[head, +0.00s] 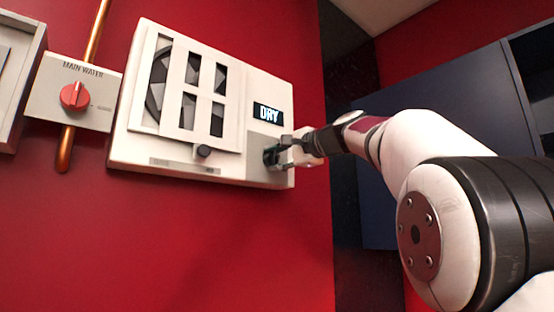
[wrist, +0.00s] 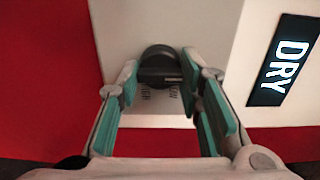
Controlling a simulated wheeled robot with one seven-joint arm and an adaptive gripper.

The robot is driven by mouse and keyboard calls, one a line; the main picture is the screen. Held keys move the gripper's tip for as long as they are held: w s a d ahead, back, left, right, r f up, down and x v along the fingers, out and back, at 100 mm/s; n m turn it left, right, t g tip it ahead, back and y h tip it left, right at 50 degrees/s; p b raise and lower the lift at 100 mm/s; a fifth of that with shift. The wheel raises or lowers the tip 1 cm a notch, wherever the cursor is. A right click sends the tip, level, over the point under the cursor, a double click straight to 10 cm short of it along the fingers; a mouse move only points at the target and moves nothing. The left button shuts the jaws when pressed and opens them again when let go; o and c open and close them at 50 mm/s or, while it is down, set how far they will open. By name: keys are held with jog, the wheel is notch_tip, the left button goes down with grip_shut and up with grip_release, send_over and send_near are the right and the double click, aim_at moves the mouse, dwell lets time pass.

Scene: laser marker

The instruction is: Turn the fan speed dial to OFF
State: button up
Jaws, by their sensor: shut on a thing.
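The fan unit (head: 120,150) is a pale box on the red wall, with a slatted grille over a fan. Its speed dial (wrist: 160,57) is dark and round with a raised grip bar, set on a grey panel at the lower right of the unit. My gripper (wrist: 160,73) has its teal-padded fingers on either side of the dial and is shut on it. In the head view, my gripper (head: 282,151) reaches the dial from the right and mostly hides it. Small lettering, apparently LOW and HIGH, shows beside the dial in the wrist view; any OFF mark is hidden.
A lit display (head: 268,114) reading DRY sits above the dial. A small black knob (head: 204,151) is on the unit's lower edge. A red MAIN WATER knob (head: 75,96) on a copper pipe is to the left. Dark cabinets (head: 440,110) stand at right.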

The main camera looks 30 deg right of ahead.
jog(key=o, duration=1.2)
jog(key=shift+c, duration=0.2)
jog(key=s+d, duration=0.2)
jog(key=s, duration=0.9)
jog(key=shift+s+d, duration=0.15)
jog(key=shift+s, duration=0.2)
jog(key=shift+f, duration=0.15)
